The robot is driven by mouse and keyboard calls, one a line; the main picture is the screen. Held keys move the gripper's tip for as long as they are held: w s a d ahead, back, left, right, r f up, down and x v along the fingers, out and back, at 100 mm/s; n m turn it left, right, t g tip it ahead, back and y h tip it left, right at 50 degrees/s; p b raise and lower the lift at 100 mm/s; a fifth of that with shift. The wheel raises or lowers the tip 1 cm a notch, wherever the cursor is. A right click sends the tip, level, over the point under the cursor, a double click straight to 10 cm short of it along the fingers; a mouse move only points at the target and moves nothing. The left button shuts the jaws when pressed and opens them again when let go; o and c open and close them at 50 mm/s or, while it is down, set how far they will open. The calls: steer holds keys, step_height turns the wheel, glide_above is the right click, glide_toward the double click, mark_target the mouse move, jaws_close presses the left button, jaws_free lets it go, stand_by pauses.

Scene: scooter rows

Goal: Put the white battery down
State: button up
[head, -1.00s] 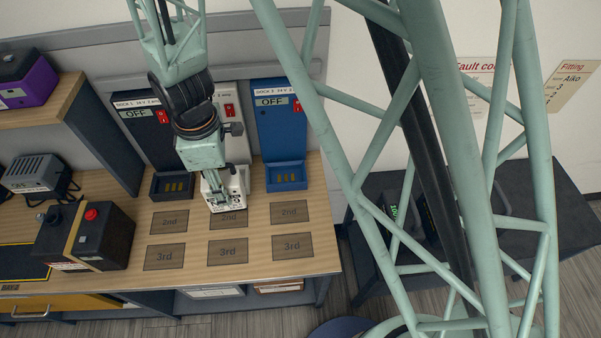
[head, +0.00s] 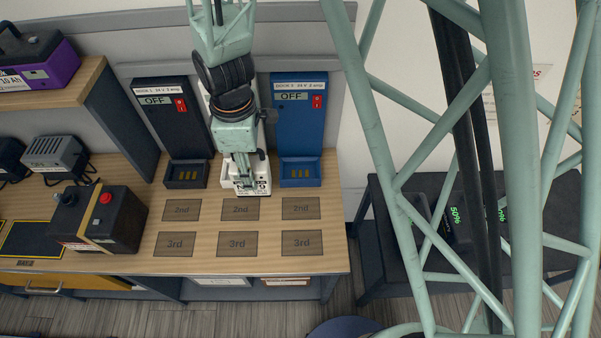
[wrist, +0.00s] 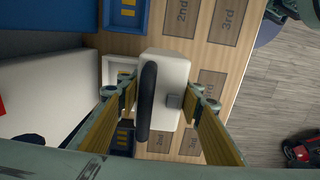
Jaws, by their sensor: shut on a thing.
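The white battery (head: 262,183) hangs in my gripper (head: 245,176) in front of the white dock, just behind the middle "2nd" square (head: 240,209). In the wrist view the white battery (wrist: 174,78) has a black handle on top, and my gripper (wrist: 165,98) has one finger on each side of it. The white dock's cradle (wrist: 108,75), with yellow contacts, shows partly beside the battery. My arm hides most of the white dock in the head view. I cannot tell whether the battery touches the table or cradle.
A black dock (head: 167,125) stands left and a blue dock (head: 299,125) right, both reading OFF with empty cradles. The marked squares are bare. A black battery with a red knob (head: 107,217) sits left. A dark table (head: 385,245) with batteries stands right.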

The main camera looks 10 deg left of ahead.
mark_target(300, 135)
steer(key=shift+w, duration=0.15)
steer(key=w+d+f, duration=0.1)
steer(key=w+d, duration=0.9)
steer(key=w, duration=0.1)
steer(key=shift+d+f, duration=0.15)
stand_by(0.9)
stand_by(0.4)
steer(key=shift+w+d+f, duration=0.15)
steer(key=shift+f, duration=0.75)
steer(key=shift+w+d+f, duration=0.1)
steer(key=shift+d+f, duration=0.05)
steer(key=shift+f, duration=0.75)
steer(key=shift+f, duration=0.1)
steer(key=o, duration=1.2)
steer(key=shift+o, duration=0.5)
steer(key=shift+r, duration=0.2)
